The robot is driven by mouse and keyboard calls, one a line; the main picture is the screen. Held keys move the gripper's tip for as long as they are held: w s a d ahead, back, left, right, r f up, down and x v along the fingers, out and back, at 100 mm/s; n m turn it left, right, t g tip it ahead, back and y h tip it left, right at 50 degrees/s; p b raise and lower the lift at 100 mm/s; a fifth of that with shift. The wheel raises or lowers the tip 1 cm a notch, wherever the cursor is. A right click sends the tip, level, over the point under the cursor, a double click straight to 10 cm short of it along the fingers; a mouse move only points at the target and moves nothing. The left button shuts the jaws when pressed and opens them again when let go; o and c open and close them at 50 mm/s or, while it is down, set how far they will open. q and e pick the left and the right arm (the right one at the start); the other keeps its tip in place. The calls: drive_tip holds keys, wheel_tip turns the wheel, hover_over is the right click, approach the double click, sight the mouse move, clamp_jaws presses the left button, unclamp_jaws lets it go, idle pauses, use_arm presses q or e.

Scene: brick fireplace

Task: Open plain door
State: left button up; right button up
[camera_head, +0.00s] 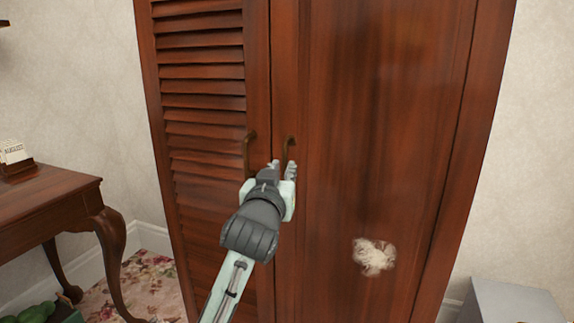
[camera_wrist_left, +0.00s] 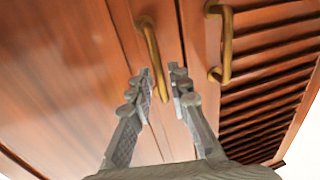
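A dark reddish wooden wardrobe has a plain door (camera_head: 372,130) on the right and a louvred door (camera_head: 205,110) on the left. Both look shut. The plain door has a curved brass handle (camera_head: 289,146), which also shows in the left wrist view (camera_wrist_left: 150,40). My left gripper (camera_head: 282,168) is at the lower part of this handle. In the left wrist view its two fingers (camera_wrist_left: 162,75) are apart, with the handle's end showing between them. I cannot tell whether they touch it. My right gripper is not in view.
The louvred door's own brass handle (camera_head: 248,148) is close beside my gripper. A wooden desk (camera_head: 55,196) stands at the left on a flowered rug (camera_head: 142,285). A grey box (camera_head: 510,302) is at the lower right. A whitish fluffy thing (camera_head: 374,256) shows before the plain door.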

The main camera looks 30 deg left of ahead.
use_arm(q)
drive_tip(key=shift+x, duration=1.5)
drive_tip(key=shift+c, duration=0.6)
drive_tip(key=shift+d, duration=0.1)
clamp_jaws()
